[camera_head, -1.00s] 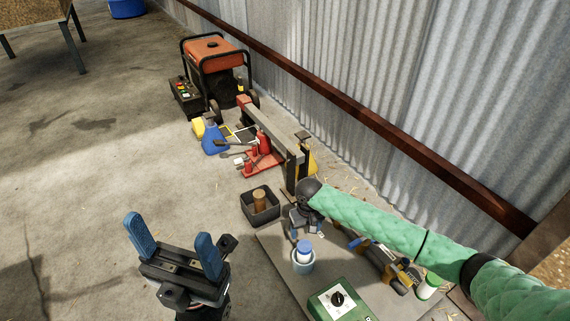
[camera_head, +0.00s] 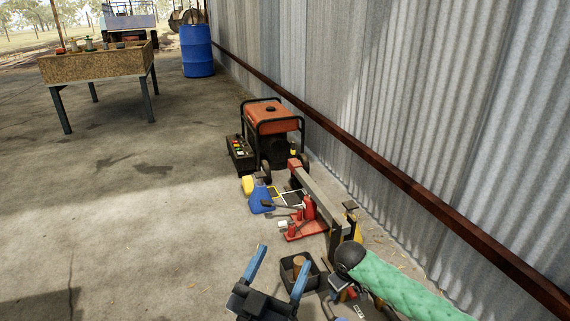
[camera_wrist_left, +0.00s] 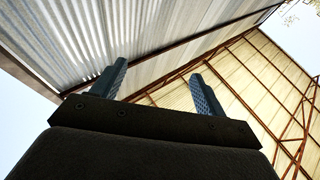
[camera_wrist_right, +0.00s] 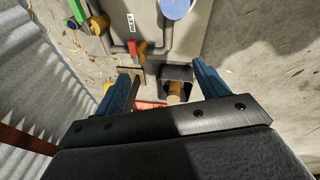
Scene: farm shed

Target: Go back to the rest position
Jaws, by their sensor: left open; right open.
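My left gripper (camera_head: 279,270) is open with nothing between its blue fingers, at the bottom middle of the head view. In the left wrist view my left gripper (camera_wrist_left: 158,82) points up at the wall and roof. My right arm, in a green quilted sleeve (camera_head: 400,290), comes in from the lower right. My right gripper (camera_wrist_right: 163,80) is open in the right wrist view, facing down over the floor items. A dark bin (camera_wrist_right: 176,73) with a wooden cylinder (camera_wrist_right: 174,89) shows between its fingers, not gripped. In the head view the right fingers are mostly hidden.
The dark bin (camera_head: 286,271) stands close by the left gripper. Beyond it are a red tool (camera_head: 306,221), a blue jug (camera_head: 260,199) and an orange generator (camera_head: 272,118) along the corrugated wall (camera_head: 420,100). Floor at left is clear up to a table (camera_head: 95,66) and blue barrel (camera_head: 197,50).

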